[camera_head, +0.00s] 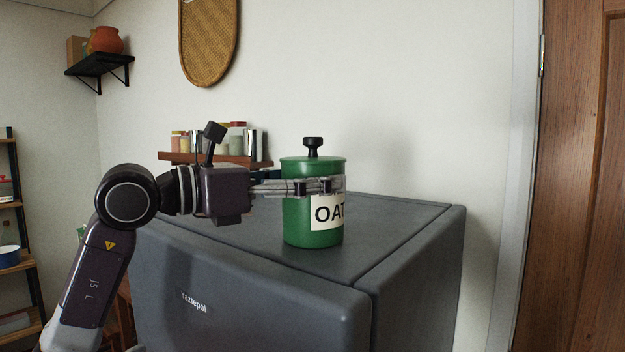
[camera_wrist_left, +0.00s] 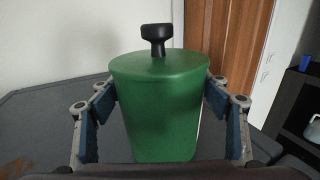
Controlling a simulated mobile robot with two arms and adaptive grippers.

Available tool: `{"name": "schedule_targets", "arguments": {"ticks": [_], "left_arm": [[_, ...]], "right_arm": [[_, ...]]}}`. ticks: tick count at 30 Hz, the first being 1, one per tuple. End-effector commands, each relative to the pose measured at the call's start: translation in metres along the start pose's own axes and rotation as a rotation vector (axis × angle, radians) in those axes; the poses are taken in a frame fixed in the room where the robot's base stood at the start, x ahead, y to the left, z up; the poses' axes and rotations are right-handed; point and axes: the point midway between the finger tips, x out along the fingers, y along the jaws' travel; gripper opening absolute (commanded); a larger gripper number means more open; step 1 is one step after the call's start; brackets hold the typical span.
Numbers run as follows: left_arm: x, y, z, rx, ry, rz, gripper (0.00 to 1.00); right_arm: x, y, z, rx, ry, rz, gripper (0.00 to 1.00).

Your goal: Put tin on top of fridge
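The far side of the tin is hidden. My right gripper is not in view.
A wall shelf with several jars (camera_head: 215,158) is behind the fridge at left. A higher black shelf (camera_head: 98,68) holds an orange pot. A wooden door (camera_head: 575,180) is at right. The fridge top is clear around the tin.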

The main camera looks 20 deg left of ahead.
Motion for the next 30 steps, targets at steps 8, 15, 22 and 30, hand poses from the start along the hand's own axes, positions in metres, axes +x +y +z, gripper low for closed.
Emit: {"name": "schedule_targets", "arguments": {"ticks": [8,15,22,30], "left_arm": [[0.000,0.000,0.000,0.000,0.001,0.000,0.87],[0.000,0.000,0.004,0.000,0.001,0.000,0.87],[-0.038,0.002,-0.001,0.003,-0.001,0.005,0.87],[-0.094,0.001,-0.001,0.002,0.001,0.005,0.87]], "right_arm": [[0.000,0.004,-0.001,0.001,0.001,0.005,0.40],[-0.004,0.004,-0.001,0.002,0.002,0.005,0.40],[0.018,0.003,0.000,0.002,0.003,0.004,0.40],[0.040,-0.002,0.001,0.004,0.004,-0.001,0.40]]}}
